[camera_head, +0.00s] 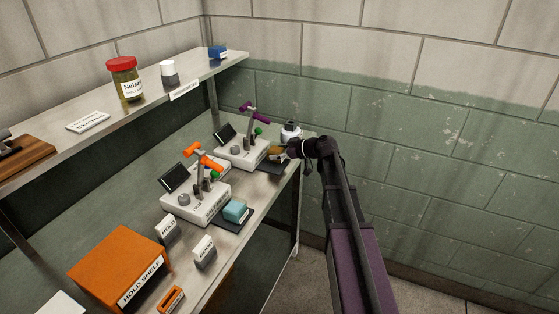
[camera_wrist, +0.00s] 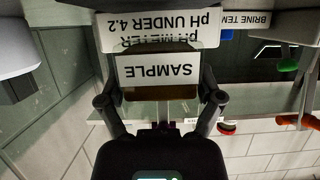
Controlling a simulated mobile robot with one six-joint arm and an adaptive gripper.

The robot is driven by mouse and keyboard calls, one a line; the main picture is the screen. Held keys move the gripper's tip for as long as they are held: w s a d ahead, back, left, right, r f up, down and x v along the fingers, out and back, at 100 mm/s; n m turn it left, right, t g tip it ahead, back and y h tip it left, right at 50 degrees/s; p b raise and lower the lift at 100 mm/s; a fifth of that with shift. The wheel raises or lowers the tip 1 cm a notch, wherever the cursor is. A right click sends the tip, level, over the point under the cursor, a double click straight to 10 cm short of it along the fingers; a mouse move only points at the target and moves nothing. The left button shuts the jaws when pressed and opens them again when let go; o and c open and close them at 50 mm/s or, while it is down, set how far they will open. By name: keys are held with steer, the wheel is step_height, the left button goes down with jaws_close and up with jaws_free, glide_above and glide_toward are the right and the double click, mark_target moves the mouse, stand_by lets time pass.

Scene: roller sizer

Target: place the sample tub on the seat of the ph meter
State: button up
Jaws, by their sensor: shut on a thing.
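My gripper (camera_wrist: 160,100) is shut on the sample tub (camera_wrist: 158,72), which has a white label reading SAMPLE, upside down in the wrist view. Below that label an amber-brown strip of the tub shows between the fingers. A white plate (camera_wrist: 158,32) reading pH METER, pH UNDER 4.2 shows just beyond the tub. In the head view the pH meter (camera_head: 240,152) appears to be the far white instrument with a purple arm. My gripper (camera_head: 296,148) is at its right end, with a brownish tub (camera_head: 275,152) close to the dark seat pad (camera_head: 272,167). Contact with the seat cannot be told.
A white bottle (camera_head: 290,131) stands behind my gripper. An orange hold shelf (camera_head: 118,263) is at the front. The upper shelf (camera_head: 205,78) carries a red-lidded jar (camera_head: 124,80).

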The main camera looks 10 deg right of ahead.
steer(key=shift+f+b, duration=0.75)
steer(key=shift+f, duration=0.35)
steer(key=shift+f, duration=0.1)
steer(key=o, duration=1)
steer(key=shift+c, duration=0.2)
steer(key=shift+r, duration=0.2)
steer(key=p+v, duration=0.4)
steer(key=v, duration=0.8)
steer(key=shift+p, duration=0.3)
